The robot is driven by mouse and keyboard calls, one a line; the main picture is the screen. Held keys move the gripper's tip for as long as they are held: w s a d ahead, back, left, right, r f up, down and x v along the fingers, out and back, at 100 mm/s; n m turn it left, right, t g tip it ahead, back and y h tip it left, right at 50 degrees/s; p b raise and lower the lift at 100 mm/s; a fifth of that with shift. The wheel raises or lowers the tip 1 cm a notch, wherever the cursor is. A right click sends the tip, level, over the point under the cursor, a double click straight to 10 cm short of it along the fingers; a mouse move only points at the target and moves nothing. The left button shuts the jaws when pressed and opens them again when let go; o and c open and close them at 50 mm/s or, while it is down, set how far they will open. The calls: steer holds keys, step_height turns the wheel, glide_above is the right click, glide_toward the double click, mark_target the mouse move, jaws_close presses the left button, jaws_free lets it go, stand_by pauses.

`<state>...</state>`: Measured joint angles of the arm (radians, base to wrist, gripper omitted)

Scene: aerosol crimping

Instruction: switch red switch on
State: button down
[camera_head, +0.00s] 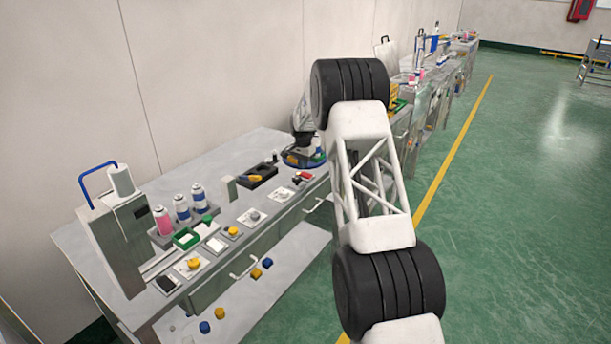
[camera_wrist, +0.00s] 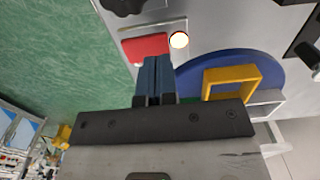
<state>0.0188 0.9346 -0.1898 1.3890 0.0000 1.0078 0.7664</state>
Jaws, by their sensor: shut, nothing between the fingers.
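The red switch (camera_wrist: 143,46) is a red rocker on a pale plate in the wrist view. A small round lamp (camera_wrist: 179,40) beside it glows white with an orange rim. My gripper (camera_wrist: 159,62) is shut and empty, its blue fingers together. The fingertips overlap the lower right edge of the red switch in the picture; I cannot tell whether they touch it. In the head view the red switch (camera_head: 306,175) shows small at the far end of the bench's front row. My fingers cannot be made out there.
A blue disc (camera_wrist: 240,64) with a yellow frame (camera_wrist: 231,80) lies right of my fingers in the wrist view. A black knob (camera_wrist: 122,5) is above the switch. The bench (camera_head: 150,190) also carries spray cans (camera_head: 181,208), a press (camera_head: 115,240) and a dark tray (camera_head: 257,176).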

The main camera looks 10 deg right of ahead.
mark_target(303, 173)
steer(key=shift+f, duration=1.2)
stand_by(1.6)
steer(key=shift+r, duration=3.5)
steer(key=shift+s+r, duration=0.1)
steer(key=shift+r, duration=0.05)
